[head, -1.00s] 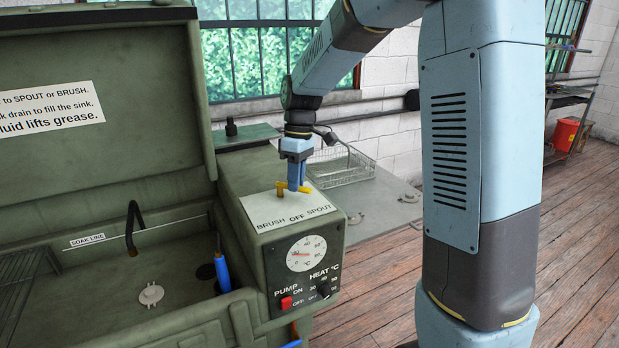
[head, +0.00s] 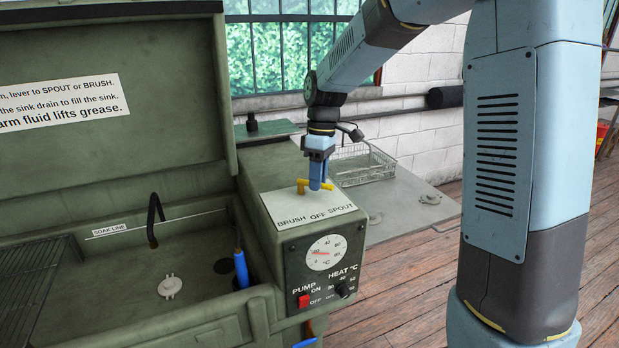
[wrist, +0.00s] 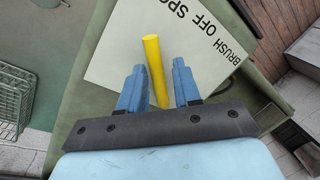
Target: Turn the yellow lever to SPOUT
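The yellow lever (head: 303,186) sits on the white label plate (head: 284,203) on top of the green control box. In the head view its bar reaches right from a post, with the end showing past my fingers, towards the SPOUT side. My gripper (head: 316,185) points down over the bar. In the wrist view the lever (wrist: 155,70) lies between my two blue fingers (wrist: 160,90), with a narrow gap on each side, so the gripper looks open around it. The printed words BRUSH, OFF and SPOUT run along the plate's front edge. My fingers hide part of the bar.
The box front has a dial (head: 325,252), a red pump switch (head: 304,301) and a black heat knob (head: 345,290). A wire basket (head: 362,165) stands behind at right.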

